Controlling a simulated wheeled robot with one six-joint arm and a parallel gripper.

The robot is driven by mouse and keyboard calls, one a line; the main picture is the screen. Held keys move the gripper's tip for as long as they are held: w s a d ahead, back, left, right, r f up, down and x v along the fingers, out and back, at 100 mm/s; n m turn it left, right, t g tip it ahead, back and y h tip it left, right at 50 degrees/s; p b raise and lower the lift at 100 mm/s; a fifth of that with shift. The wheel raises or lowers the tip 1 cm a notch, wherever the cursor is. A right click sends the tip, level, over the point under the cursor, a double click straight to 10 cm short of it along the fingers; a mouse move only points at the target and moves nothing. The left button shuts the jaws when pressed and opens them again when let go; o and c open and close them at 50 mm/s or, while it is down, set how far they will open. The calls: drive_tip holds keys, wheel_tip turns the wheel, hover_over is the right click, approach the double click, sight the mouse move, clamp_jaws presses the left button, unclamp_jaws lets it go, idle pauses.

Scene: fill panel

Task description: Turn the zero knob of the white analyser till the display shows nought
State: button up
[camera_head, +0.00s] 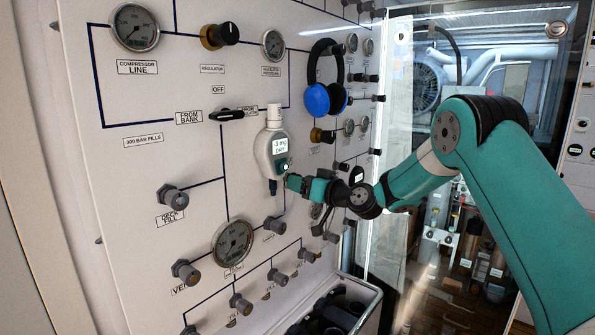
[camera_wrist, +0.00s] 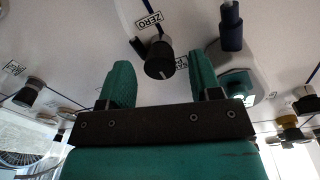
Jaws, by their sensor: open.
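The white analyser (camera_head: 265,152) hangs on the panel in the head view; its display (camera_head: 280,146) seems to read -3 mg DRY. Its lower body shows at the right of the wrist view (camera_wrist: 245,58). A dark knob (camera_wrist: 159,62) with a pale mark stands below a ZERO label (camera_wrist: 148,21) in the wrist view, beside the analyser. My gripper (camera_head: 292,182) is close to the analyser's lower right side in the head view. In the wrist view its teal fingers (camera_wrist: 160,72) are open, with the knob between them in the picture; no contact shows. I cannot make out this knob in the head view.
Blue headphones (camera_head: 325,92) hang to the right above the analyser. A selector handle (camera_head: 231,114) is at its left, and a gauge (camera_head: 233,243) and several grey valve knobs lie below. A glass door (camera_head: 400,70) stands right of the panel.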

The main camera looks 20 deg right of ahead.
drive_tip(key=shift+x, duration=0.85)
drive_tip(key=c, duration=0.9)
drive_tip(key=shift+f+m+b, duration=0.15)
drive_tip(key=shift+m+b, duration=0.5)
drive_tip(key=shift+m, duration=0.15)
drive_tip(key=shift+c, duration=0.2)
drive_tip(key=shift+r+m+b, duration=0.2)
drive_tip(key=shift+m+b, duration=0.3)
drive_tip(key=shift+m, duration=0.9)
drive_tip(key=o, duration=0.9)
drive_tip(key=shift+a, duration=0.1)
drive_tip(key=shift+o, duration=0.2)
drive_tip(key=shift+s, duration=0.1)
